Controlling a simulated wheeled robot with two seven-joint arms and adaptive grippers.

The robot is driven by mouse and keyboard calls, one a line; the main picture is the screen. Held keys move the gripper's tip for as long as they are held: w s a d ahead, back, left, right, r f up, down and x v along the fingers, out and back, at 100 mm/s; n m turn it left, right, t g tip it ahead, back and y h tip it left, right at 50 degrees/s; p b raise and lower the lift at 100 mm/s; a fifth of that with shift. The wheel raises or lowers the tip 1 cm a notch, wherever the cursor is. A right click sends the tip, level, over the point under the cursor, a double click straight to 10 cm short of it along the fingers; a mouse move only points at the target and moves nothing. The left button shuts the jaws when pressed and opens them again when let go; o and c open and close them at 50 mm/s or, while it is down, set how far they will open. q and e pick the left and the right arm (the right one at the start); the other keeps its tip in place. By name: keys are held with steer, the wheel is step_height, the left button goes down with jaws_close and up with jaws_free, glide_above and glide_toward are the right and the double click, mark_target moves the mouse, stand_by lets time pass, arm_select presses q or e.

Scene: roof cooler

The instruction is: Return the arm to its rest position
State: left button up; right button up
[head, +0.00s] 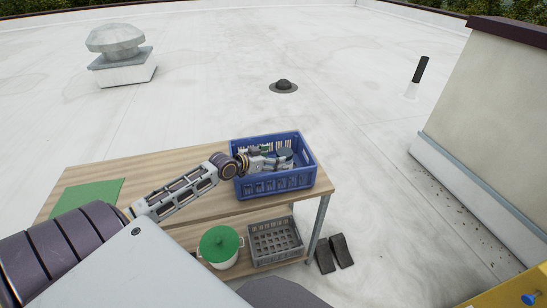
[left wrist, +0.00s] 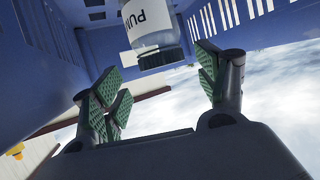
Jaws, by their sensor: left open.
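My left arm reaches in from the left over a wooden table (head: 150,165). My left gripper (head: 272,162) is inside the blue crate (head: 277,185) at the table's right end. In the left wrist view the gripper (left wrist: 158,82) has its green-padded fingers spread wide. A clear jar (left wrist: 150,28) with a white label and dark lid appears just beyond the fingertips, with a visible gap to the fingers on both sides. The crate's slotted blue walls (left wrist: 55,85) surround the view. My right gripper is out of view.
A green mat (head: 90,195) lies on the table's left. A white pot with green lid (head: 220,246) and a grey crate (head: 275,240) stand on the lower shelf. Dark shoe-like objects (head: 335,253) lie right of the table. A parapet wall (head: 480,105) rises at right; open roof lies behind.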

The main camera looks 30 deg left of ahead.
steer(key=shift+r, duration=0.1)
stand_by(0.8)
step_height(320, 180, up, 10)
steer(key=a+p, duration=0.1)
steer(key=p, duration=0.9)
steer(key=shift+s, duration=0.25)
